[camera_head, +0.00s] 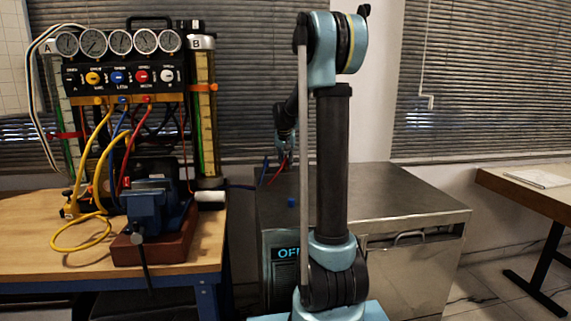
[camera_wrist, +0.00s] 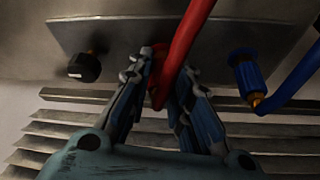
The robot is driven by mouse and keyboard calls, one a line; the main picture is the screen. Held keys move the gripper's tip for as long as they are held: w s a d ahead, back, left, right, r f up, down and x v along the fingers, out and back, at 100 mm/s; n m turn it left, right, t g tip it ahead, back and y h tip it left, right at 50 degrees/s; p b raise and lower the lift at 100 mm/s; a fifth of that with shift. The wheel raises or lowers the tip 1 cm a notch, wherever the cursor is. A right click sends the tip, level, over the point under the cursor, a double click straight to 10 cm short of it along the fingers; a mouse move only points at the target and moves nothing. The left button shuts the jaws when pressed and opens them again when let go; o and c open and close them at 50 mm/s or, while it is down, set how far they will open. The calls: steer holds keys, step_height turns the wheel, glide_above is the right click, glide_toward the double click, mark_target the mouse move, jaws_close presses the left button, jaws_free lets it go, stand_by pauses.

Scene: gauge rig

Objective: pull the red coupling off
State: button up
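In the wrist view, the red coupling shows as a small red patch between the fingers, with its red hose (camera_wrist: 186,45) bending up across the view. The fingers cover most of it, and its seat on the metal panel (camera_wrist: 130,35) is hidden. My gripper (camera_wrist: 166,70) has one finger on each side of it, with the tips closed in. In the head view, my gripper (camera_head: 286,147) is behind my arm, above the steel cabinet (camera_head: 400,210). The red hose (camera_head: 278,168) hangs by it.
A blue coupling (camera_wrist: 246,75) with a blue hose (camera_wrist: 295,88) sits right of my gripper, and a black knob (camera_wrist: 86,67) sits left. Slats run below the panel. In the head view, a gauge rig (camera_head: 120,75) and a vise (camera_head: 150,205) stand on the wooden bench (camera_head: 30,225).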

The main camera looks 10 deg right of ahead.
jaws_close()
steer(key=shift+o, duration=0.7)
jaws_free()
jaws_close()
steer(key=shift+r, duration=0.1)
steer(key=shift+r, duration=2.45)
